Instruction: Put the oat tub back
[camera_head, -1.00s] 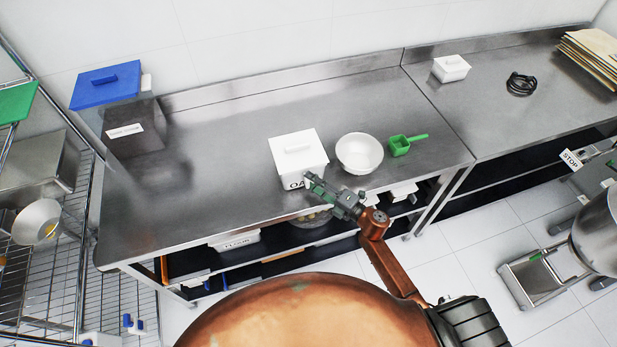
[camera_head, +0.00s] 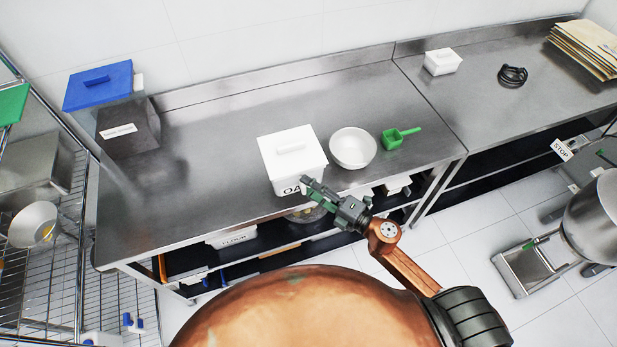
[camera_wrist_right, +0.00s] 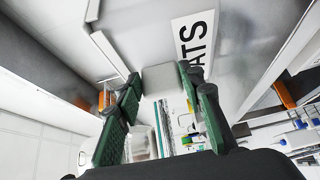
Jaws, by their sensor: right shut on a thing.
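The right wrist view shows the gripper's green-padded fingers (camera_wrist_right: 165,100) on either side of a pale block on the tub's front. My left gripper is not in view.
A white bowl (camera_head: 353,148) and a green scoop (camera_head: 398,138) stand right of the tub. A dark bin with a blue lid (camera_head: 98,85) is at the left end. The steel bench (camera_head: 205,170) is clear between. A flour tub (camera_head: 231,238) sits on the shelf below.

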